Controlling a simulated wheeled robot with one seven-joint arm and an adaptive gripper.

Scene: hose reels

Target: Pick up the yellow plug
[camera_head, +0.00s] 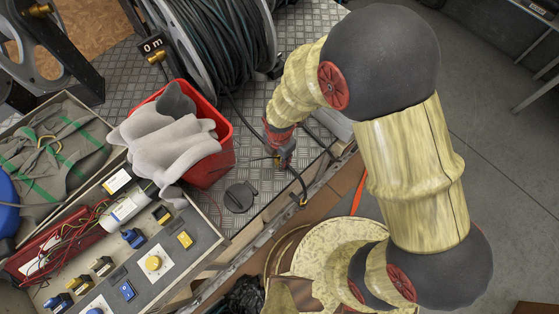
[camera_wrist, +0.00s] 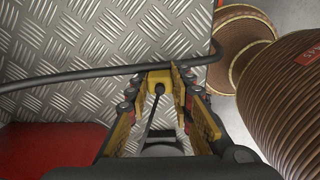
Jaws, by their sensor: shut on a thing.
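My gripper (camera_head: 283,158) is low over the metal tread plate, to the right of the red bin. In the wrist view its fingers (camera_wrist: 160,82) are closed in on a small yellow plug (camera_wrist: 157,75), with a dark round part and a thin black cord coming back towards the camera. The fingers cover most of it. In the head view the held plug is too small and hidden to make out clearly.
A black hose (camera_wrist: 80,76) crosses just beyond my fingertips. The red bin (camera_head: 224,150) holds grey gloves (camera_head: 165,145). A hose reel (camera_head: 215,45) stands behind. A dark round cap (camera_head: 239,197) lies on the plate. The grey floor (camera_head: 515,150) at right is clear.

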